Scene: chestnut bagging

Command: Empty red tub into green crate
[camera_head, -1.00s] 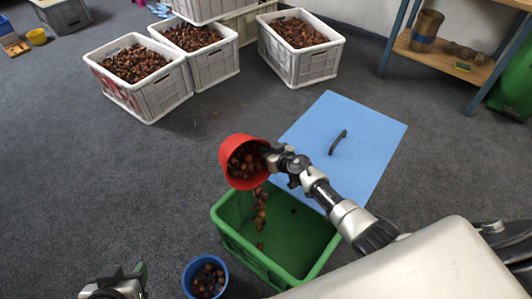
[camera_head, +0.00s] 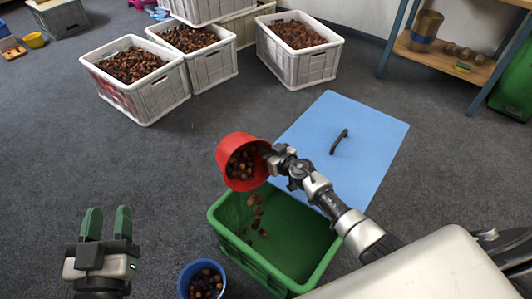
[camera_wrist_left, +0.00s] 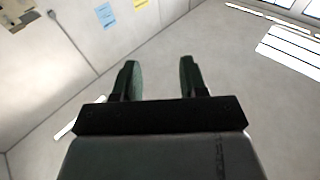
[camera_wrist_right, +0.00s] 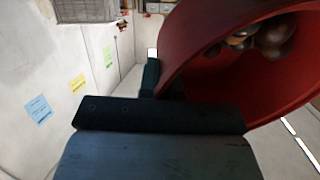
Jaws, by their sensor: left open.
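My right gripper (camera_head: 270,158) is shut on the tub's rim. In the right wrist view, the tub (camera_wrist_right: 200,50) fills the upper right, with a few chestnuts (camera_wrist_right: 270,35) inside; one finger shows beside its wall. My left gripper (camera_head: 106,224) is open and empty, left of the crate. Its two parted fingers also show in the left wrist view (camera_wrist_left: 158,80).
A blue tub (camera_head: 185,284) with chestnuts stands left of the green crate. A blue lid (camera_head: 375,150) with a black handle lies behind the crate. Grey crates (camera_head: 150,108) full of chestnuts stand at the back. A shelf (camera_head: 450,65) stands at the back right.

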